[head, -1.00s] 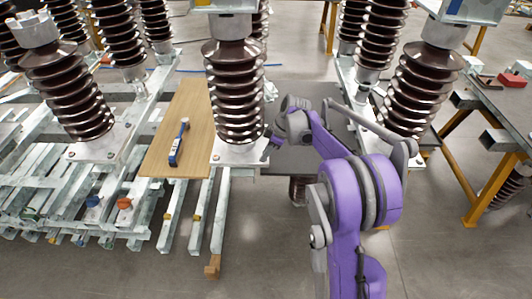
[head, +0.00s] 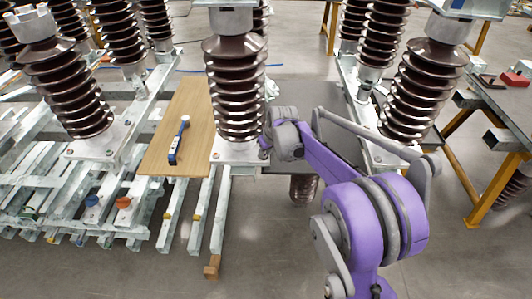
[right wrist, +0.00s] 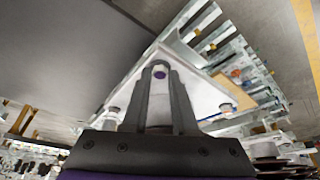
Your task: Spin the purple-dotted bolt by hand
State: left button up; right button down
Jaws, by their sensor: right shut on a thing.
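The purple-dotted bolt (right wrist: 160,72) shows in the right wrist view, between the tips of my right gripper (right wrist: 160,78), which is shut on it. It sits near a corner of the pale base plate (right wrist: 205,98) of an insulator. In the head view my right gripper (head: 264,150) is at the right edge of that plate, below the brown ribbed insulator (head: 236,90). The bolt itself is hidden there by the gripper and wrist. My left gripper is not in view.
A blue-handled tool (head: 179,140) lies on a wooden board (head: 190,105) left of the insulator. Other insulators (head: 412,90) stand on steel frames to both sides. A dark table (head: 305,95) lies behind my right arm. Another plate bolt (right wrist: 226,107) shows at the wrist.

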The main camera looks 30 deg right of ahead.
jog(key=m, duration=0.2)
jog(key=m+h, duration=0.1)
jog(key=m, duration=0.1)
jog(key=m+h, duration=0.1)
jog(key=m, duration=0.1)
jog(key=shift+w+a+g+b, duration=0.1)
jog(key=shift+a+g+b, duration=0.2)
jog(key=m+g+h, duration=0.1)
jog(key=m, duration=0.2)
jog(key=m+h, duration=0.1)
jog(key=m, duration=0.2)
jog(key=shift+w+a+g, duration=0.15)
jog(key=shift+g, duration=0.25)
jog(key=shift+m, duration=0.3)
jog(key=c, duration=0.7)
grip_release()
jog(key=v, duration=1)
jog(key=shift+a+r+p, duration=0.15)
jog(key=shift+r+p, duration=0.15)
jog(key=shift+r, duration=0.1)
